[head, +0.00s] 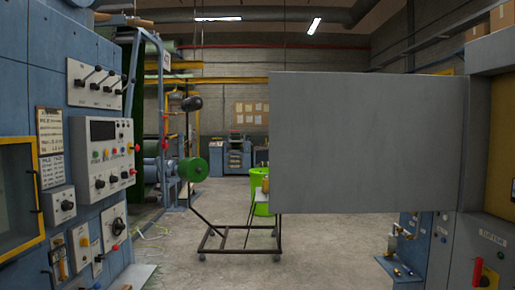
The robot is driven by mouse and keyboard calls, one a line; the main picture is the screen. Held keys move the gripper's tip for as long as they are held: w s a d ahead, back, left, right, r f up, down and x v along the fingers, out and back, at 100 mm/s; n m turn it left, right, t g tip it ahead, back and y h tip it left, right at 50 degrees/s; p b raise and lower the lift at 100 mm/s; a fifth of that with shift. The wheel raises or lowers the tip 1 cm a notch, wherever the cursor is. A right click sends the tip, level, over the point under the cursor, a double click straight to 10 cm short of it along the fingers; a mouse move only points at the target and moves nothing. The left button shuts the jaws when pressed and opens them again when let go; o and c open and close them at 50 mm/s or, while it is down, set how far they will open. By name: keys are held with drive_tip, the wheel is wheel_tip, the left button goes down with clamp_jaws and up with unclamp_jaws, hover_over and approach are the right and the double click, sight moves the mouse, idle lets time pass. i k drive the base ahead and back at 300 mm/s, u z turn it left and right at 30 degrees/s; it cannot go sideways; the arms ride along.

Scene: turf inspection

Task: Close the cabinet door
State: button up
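A large flat grey panel (365,140), which looks like the cabinet door, stands open in the head view. It reaches from the right-hand cabinet (474,145) out towards the middle of the picture. Its right edge meets the cabinet; its left edge is free. I cannot make out a handle on the face I see. The cabinet's inside shows only in small part at the right edge. My gripper is not in the picture.
A wheeled metal stand (238,254) with a green disc (193,169) is on the floor left of the door. A green bin (262,208) is partly hidden behind the panel. A blue control console (100,155) lines the left. Concrete floor is open between.

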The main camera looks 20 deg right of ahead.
sight(352, 143)
drive_tip(key=u, duration=0.05)
drive_tip(key=i, duration=3.55)
drive_tip(key=z, duration=3.85)
